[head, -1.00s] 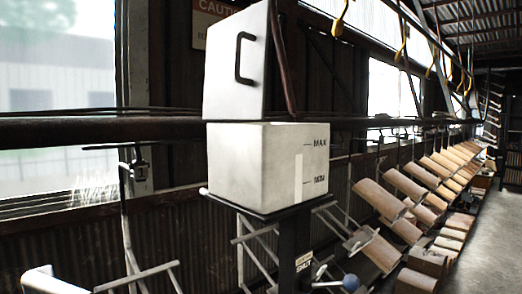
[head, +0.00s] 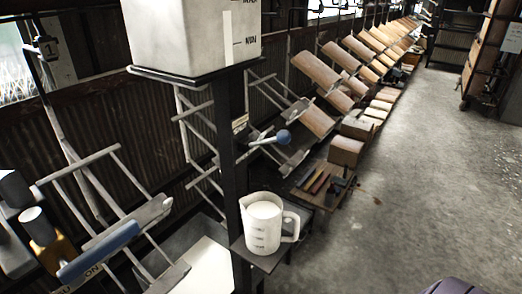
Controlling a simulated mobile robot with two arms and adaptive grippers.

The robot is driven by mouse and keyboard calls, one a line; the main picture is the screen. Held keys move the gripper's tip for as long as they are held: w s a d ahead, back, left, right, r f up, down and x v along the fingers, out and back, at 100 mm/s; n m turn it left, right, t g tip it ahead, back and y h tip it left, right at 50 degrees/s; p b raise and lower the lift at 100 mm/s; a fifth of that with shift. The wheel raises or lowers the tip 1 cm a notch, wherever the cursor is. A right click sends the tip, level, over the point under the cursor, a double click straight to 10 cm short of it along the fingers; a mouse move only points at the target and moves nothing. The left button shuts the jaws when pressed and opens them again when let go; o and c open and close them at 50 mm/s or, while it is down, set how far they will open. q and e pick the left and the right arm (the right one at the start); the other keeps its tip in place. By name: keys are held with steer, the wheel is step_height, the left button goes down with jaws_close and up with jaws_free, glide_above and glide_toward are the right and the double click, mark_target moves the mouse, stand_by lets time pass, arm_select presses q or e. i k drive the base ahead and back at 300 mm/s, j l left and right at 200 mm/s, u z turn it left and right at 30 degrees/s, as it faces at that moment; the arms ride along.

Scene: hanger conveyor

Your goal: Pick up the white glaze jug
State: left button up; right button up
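The white glaze jug (head: 264,224) stands upright on a small dark shelf (head: 262,259) fixed to a dark post. It has dark level marks on its front and a handle on its right side. White glaze shows inside, near its rim. Nothing holds the jug. Neither my left nor my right gripper can be made out in the head view.
A white tank (head: 190,35) sits above the jug on the post, and a blue-knobbed lever (head: 283,137) sticks out between them. Metal hanger frames (head: 95,190) stand to the left. A low board with coloured sticks (head: 322,187) lies behind right. The floor (head: 400,190) to the right is clear.

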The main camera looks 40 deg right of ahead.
mark_target(263, 213)
steer(key=z, duration=1.15)
